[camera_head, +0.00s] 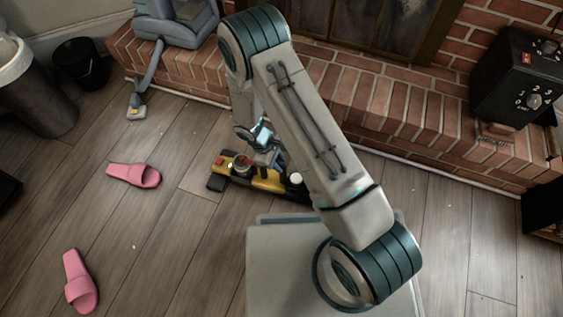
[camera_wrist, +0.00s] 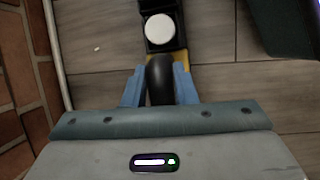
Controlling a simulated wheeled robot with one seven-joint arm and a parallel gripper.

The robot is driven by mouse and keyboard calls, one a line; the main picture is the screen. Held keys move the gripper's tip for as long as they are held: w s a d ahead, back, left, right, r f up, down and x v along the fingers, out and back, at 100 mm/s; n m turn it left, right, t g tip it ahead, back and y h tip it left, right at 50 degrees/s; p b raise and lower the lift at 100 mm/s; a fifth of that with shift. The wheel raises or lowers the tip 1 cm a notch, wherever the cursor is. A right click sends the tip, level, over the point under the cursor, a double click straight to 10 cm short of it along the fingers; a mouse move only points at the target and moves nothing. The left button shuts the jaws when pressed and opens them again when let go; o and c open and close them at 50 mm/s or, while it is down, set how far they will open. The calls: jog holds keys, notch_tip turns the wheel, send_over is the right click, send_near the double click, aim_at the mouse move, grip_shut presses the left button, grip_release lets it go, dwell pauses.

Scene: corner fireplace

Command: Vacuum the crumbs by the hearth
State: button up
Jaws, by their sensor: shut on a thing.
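A yellow and black device, seemingly a handheld vacuum (camera_head: 268,181), lies on the wood floor by the brick hearth (camera_head: 384,118). It has a red part at its left end and a white round cap. My gripper (camera_head: 262,150) is at its middle, partly hidden by my arm. In the wrist view my blue fingers (camera_wrist: 160,90) are shut on its black handle, and the white cap (camera_wrist: 160,29) shows beyond them. A pale crumb (camera_wrist: 97,48) lies on the floor near the hearth edge. Another pale speck (camera_head: 135,247) lies between the slippers.
Pink slippers (camera_head: 134,174) (camera_head: 80,281) lie at left. A grey-blue appliance (camera_head: 176,22) on the hearth has a hose down to a floor nozzle (camera_head: 137,108). Bins (camera_head: 38,92) (camera_head: 80,64) stand at far left. A black box with dials (camera_head: 517,80) sits on the right hearth.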

jog(key=shift+w+a, duration=0.25)
jog(key=shift+a, duration=0.55)
jog(key=shift+w+a, duration=0.3)
jog(key=shift+a, duration=0.5)
jog(key=shift+w+a, duration=0.25)
jog(key=shift+a, duration=0.55)
jog(key=shift+s+d, duration=0.65)
jog(key=shift+d, duration=1.4)
jog(key=shift+s+d, duration=0.7)
jog(key=shift+d, duration=1.3)
jog(key=shift+s+d, duration=0.65)
jog(key=shift+d, duration=1.4)
notch_tip(320, 180, up, 6)
jog(key=p, duration=0.4)
jog(key=shift+r+p, duration=0.25)
jog(key=shift+p, duration=0.15)
jog(key=shift+r, duration=0.15)
